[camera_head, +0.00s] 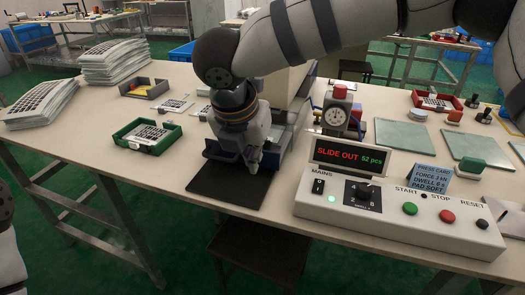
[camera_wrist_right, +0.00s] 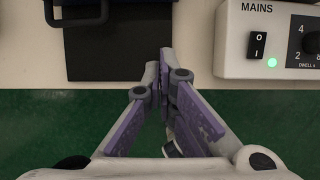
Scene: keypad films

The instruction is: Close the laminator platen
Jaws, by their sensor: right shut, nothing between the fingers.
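The laminator (camera_head: 298,100), a pale machine with a blue-grey lower part, stands mid-table, largely hidden behind my right arm. A flat dark plate (camera_head: 228,190) lies in front of it, reaching close to the table's front edge; it also shows in the wrist view (camera_wrist_right: 115,50). A dark handle bar (camera_wrist_right: 76,20) shows at the top left of the wrist view. Whether the platen is open or closed is hidden. My right gripper (camera_head: 252,168) is shut and empty, over the plate's right part; its fingertips (camera_wrist_right: 164,55) appear at the plate's right edge. My left gripper is out of view.
A control box (camera_head: 400,215) with switch, knob and buttons stands to the right; its display (camera_head: 348,157) reads "SLIDE OUT 52 pcs". A green tray (camera_head: 147,136) and paper stacks (camera_head: 115,62) are to the left. A dark stool (camera_head: 260,250) stands below the front edge.

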